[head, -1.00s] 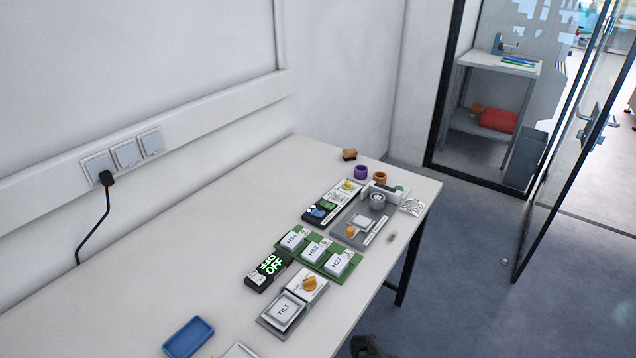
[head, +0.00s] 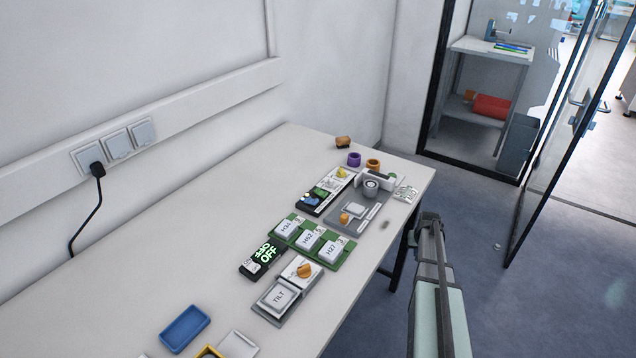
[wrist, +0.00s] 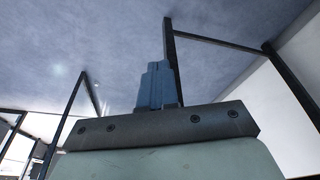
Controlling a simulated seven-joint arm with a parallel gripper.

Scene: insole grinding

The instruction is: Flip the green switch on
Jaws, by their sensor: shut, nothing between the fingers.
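A small green switch (head: 319,193) sits beside a blue one (head: 309,200) on a narrow black-and-white panel (head: 341,186) toward the far part of the table; its exact position is too small to tell. A black box (head: 264,258) nearer the front shows "OFF" in green letters. My gripper (head: 430,217) is off the table's right edge, to the right of the panels and apart from them. In the wrist view my gripper's fingers (wrist: 158,84) are shut and empty, with floor and table legs beyond.
A green board with white keys (head: 308,241), a grey TILT unit (head: 279,298) and a grey panel with knob (head: 354,210) crowd the table's right side. A blue tray (head: 185,329) lies at the front. The table's left half (head: 170,240) is clear.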

